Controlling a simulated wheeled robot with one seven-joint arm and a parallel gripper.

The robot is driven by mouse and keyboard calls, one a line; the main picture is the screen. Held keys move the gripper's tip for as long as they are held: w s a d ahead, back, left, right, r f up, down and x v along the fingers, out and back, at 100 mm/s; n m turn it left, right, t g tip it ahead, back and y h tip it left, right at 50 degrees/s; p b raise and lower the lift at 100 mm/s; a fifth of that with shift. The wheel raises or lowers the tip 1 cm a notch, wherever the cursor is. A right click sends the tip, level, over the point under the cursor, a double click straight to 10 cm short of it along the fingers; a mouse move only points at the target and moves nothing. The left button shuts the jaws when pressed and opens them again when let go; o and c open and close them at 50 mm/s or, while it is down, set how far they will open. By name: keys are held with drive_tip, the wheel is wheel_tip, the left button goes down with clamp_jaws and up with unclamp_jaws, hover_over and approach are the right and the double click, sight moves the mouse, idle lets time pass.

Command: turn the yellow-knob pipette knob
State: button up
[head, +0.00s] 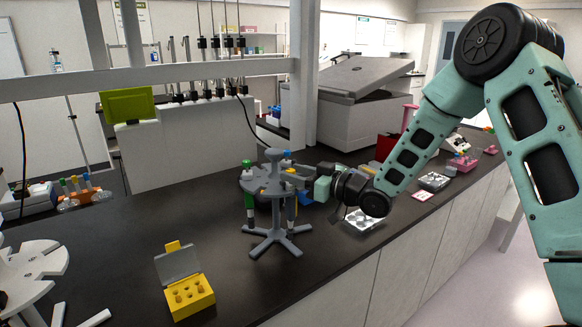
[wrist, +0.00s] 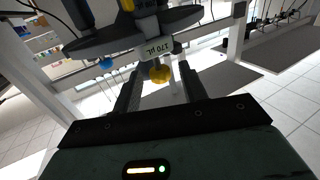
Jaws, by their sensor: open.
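The yellow-knob pipette hangs in a grey round stand (head: 268,184) on the dark bench. My gripper (head: 305,180) reaches in from the right at the stand's edge. In the wrist view its two fingers (wrist: 159,80) are apart, one on each side of the yellow knob. Contact with the knob cannot be told.
A green-knob pipette (head: 247,165) and a blue-knob pipette (head: 287,155) share the stand. A yellow tip box (head: 188,296) with an open lid stands at the front left. A white multi-armed stand (head: 35,260) is at the far left. The bench between them is clear.

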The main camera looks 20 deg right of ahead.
drive_tip(key=shift+x, duration=0.9)
clamp_jaws()
drive_tip(key=n+g+y, duration=0.4)
drive_tip(key=g, duration=0.1)
drive_tip(key=shift+n+g, duration=0.3)
drive_tip(key=shift+g, duration=0.1)
drive_tip(key=shift+n+g+y+b, duration=0.5)
drive_tip(key=shift+n+g+y, duration=0.5)
drive_tip(key=shift+n+g, duration=0.95)
drive_tip(key=shift+m+g, duration=0.35)
